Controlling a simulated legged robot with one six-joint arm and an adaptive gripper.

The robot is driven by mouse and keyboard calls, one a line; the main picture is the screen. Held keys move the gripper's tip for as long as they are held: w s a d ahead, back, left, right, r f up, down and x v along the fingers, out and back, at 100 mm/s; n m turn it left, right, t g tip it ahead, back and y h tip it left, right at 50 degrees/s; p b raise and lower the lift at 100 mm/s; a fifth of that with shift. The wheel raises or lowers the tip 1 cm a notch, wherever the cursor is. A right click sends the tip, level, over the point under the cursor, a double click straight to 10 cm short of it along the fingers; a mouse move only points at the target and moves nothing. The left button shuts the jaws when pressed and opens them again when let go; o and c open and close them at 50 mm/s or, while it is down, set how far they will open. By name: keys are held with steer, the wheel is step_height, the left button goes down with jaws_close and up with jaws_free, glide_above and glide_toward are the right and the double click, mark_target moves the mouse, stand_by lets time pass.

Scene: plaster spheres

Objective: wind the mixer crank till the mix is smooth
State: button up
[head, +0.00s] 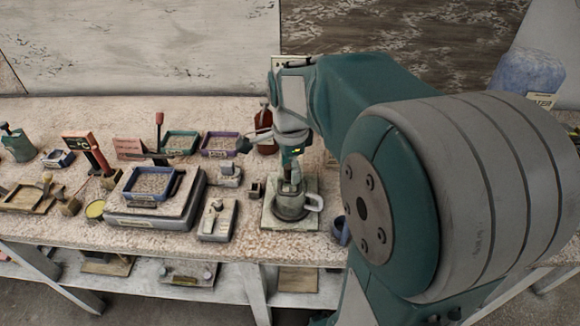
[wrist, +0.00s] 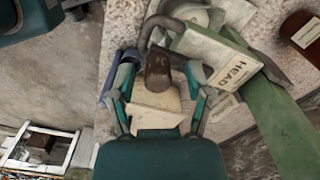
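The mixer (head: 292,208) stands on a pale base board (head: 273,222) at the right part of the bench; it shows a grey pot with a side handle. In the wrist view, a plate lettered HEAD (wrist: 228,62) and a green bar (wrist: 270,125) lie right of my gripper. A brown, rounded knob (wrist: 158,72), seemingly the crank grip, stands between my fingers. My gripper (wrist: 160,78) is open, with a finger on each side of the knob and gaps visible between. In the head view my gripper (head: 290,175) points down over the mixer. The mix inside is not visible.
A dark red bottle (head: 265,128) stands behind my gripper. A scale with a blue tray (head: 151,186), green and purple trays, and small blocks fill the bench to the left. A translucent blue water container (head: 527,72) is at the far right. The bench's front edge is close by.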

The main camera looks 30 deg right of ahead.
steer(key=shift+a, duration=0.1)
jaws_close()
steer(key=shift+a, duration=0.1)
steer(key=shift+s+n, duration=0.15)
steer(key=shift+n, duration=0.25)
steer(key=d+n, duration=0.1)
steer(key=n, duration=0.2)
steer(key=s+d+n, duration=0.1)
steer(key=n, duration=0.1)
steer(key=shift+d+f, duration=0.1)
steer(key=shift+d, duration=0.25)
steer(key=w+d+n, duration=0.3)
steer(key=n, duration=0.7)
steer(key=w+d+n, duration=0.3)
steer(key=n, duration=0.7)
steer(key=shift+w, duration=0.15)
steer(key=shift+n, duration=0.3)
